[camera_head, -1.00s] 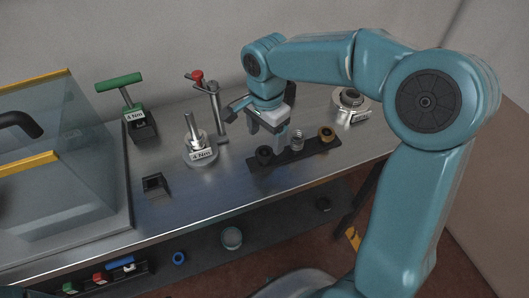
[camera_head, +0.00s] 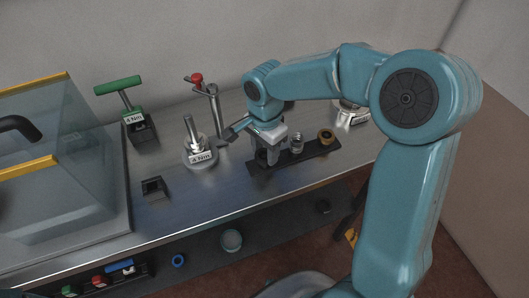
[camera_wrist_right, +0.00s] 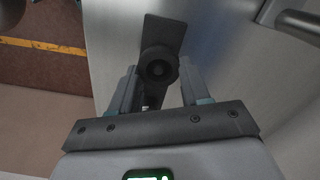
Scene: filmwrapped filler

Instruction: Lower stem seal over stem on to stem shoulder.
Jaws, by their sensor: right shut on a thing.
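A black ring-shaped part (camera_wrist_right: 158,66), which looks like the stem seal, sits at the near left end of the dark tray (camera_head: 316,149). My right gripper (camera_head: 268,155) is down over that end of the tray, with its fingers shut on the black ring. My left gripper is not in view.
A green-handled tool (camera_head: 120,86) stands behind left. A small black holder (camera_head: 154,188) sits front left.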

